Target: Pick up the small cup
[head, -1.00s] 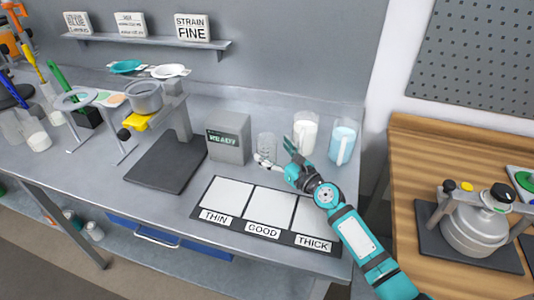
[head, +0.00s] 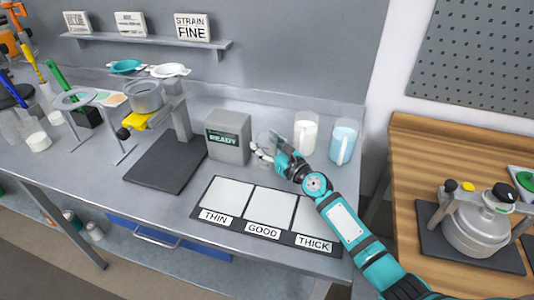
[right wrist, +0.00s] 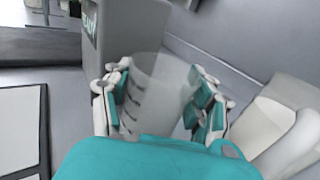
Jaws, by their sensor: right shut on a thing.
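The small cup is clear with dark marks on its side. In the right wrist view the cup (right wrist: 152,95) stands between the two fingers of my right gripper (right wrist: 163,100), which is shut on it. In the head view the right gripper (head: 264,150) is just right of the grey READY box, and its fingers and wrist hide much of the cup (head: 266,138). The cup looks upright; I cannot tell whether it is off the bench. My left gripper is not in view.
The grey READY box (head: 228,138) stands close left of the cup. A white-filled jug (head: 304,133) and a blue-filled jug (head: 342,144) stand to the right. A mat marked THIN, GOOD, THICK (head: 262,239) lies in front. A dark stand base (head: 163,165) is further left.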

